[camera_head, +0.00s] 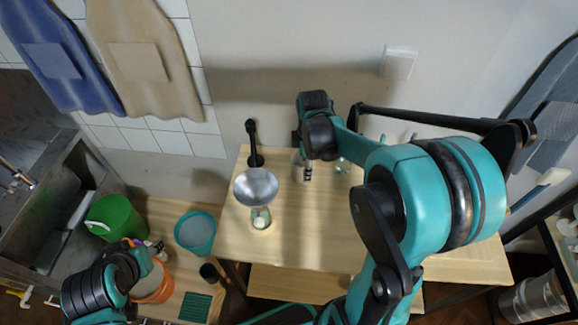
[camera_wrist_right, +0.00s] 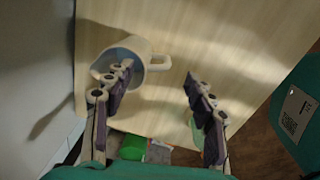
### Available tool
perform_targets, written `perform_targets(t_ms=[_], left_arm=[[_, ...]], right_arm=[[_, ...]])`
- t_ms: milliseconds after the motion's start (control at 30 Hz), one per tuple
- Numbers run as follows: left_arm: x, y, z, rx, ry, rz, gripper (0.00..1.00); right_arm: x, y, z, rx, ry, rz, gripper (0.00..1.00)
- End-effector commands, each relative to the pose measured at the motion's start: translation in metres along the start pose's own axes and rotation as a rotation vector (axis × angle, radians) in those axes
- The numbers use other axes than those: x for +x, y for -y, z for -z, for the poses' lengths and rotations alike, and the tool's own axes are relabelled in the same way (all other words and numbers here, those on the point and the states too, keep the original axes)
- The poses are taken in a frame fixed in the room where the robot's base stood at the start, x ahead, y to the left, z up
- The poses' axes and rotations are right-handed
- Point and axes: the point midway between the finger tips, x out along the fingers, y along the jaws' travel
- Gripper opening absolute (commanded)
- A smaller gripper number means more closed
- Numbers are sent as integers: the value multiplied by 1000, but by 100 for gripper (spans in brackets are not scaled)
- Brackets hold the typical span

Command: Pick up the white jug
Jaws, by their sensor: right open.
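The white jug (camera_wrist_right: 140,62) stands on the wooden table in the right wrist view, with its mouth and handle showing. In the head view the jug (camera_head: 298,172) is partly hidden by my right gripper (camera_head: 307,172). In the wrist view my right gripper (camera_wrist_right: 158,74) is open and empty. Its left finger overlaps the jug's mouth in the picture, and the handle shows between the fingertips. I cannot tell whether a finger touches the jug. My left gripper (camera_head: 154,250) is at the lower left, above an orange bucket, and its fingers are too small to read.
The table (camera_head: 320,232) is clear in front. A metal bowl (camera_head: 256,186) on a stand is left of the jug. A greenish glass thing (camera_head: 342,166) is to its right. Teal (camera_head: 195,232), green (camera_head: 117,218) and orange (camera_head: 152,285) buckets are at the left.

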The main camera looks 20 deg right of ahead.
Motion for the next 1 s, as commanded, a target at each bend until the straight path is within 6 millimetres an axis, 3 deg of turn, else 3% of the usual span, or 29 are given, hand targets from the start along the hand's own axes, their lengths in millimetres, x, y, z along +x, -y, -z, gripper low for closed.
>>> perform_targets(t_ms=[367, 600, 933, 1000], left_arm=[[10, 0, -7, 0, 0, 0, 43], [20, 0, -14, 0, 0, 0, 43], [20, 0, -15, 0, 0, 0, 43], [20, 0, -15, 0, 0, 0, 43]], right_arm=[[40, -2, -2, -31, 3, 14, 55], [76, -2, -2, -30, 3, 13, 55], [81, -2, -2, -29, 3, 13, 55], [81, -2, -2, -29, 3, 12, 37]])
